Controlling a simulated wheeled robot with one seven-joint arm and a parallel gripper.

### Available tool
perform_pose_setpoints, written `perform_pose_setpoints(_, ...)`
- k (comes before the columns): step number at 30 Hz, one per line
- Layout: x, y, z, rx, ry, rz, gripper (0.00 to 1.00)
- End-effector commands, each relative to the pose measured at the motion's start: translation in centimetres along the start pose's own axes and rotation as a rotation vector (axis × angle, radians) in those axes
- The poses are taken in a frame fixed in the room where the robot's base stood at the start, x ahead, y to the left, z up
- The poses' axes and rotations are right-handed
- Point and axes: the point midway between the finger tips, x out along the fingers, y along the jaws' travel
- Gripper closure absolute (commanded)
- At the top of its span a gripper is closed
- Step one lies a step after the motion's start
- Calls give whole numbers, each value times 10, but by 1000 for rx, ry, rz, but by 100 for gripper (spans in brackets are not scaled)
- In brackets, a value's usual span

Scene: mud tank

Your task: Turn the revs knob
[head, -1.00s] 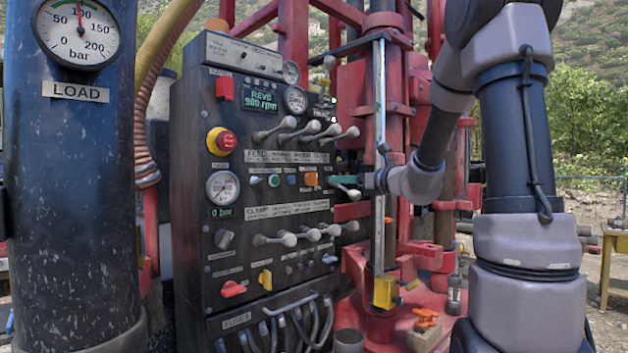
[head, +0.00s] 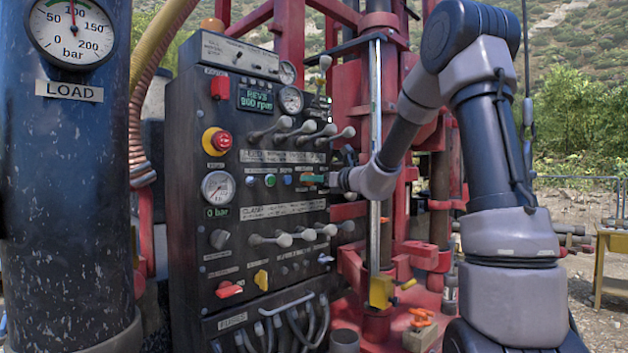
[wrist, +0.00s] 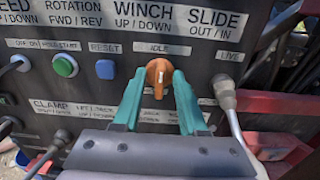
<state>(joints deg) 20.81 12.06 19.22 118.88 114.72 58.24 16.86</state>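The orange revs knob (wrist: 158,78) sits on the black panel below the IDLE label in the wrist view. It has a pale mark on its face. My gripper (wrist: 161,82) has its two teal fingers on either side of the knob, tips close to the panel. The fingers look apart with the knob between them; a firm grip does not show. In the head view my gripper (head: 314,179) reaches the panel from the right and hides the knob. The revs display (head: 256,100) reads about 900 rpm.
Grey-knobbed levers (head: 285,123) stand in a row above my gripper, and more levers (head: 284,240) below. A lever (wrist: 225,92) stands close right of my fingers. A green button (wrist: 65,65) is to the left. A vertical steel rod (head: 376,150) stands near my wrist.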

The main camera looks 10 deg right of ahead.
Motion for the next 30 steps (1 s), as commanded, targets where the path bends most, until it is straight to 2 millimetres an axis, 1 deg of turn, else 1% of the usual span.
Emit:
perform_pose_setpoints(1, 0, 0, 0, 0, 0, 0, 79)
perform_pose_setpoints(2, 0, 0, 0, 0, 0, 0, 91)
perform_pose_setpoints(3, 0, 0, 0, 0, 0, 0, 100)
perform_pose_setpoints(11, 0, 0, 0, 6, 0, 0, 100)
perform_pose_setpoints(17, -1, -1, 0, 63, 1, -1, 100)
perform_pose_setpoints(23, 0, -1, 0, 192, 1, -1, 100)
perform_pose_setpoints(30, 0, -2, -1, 394, 1, -1, 100)
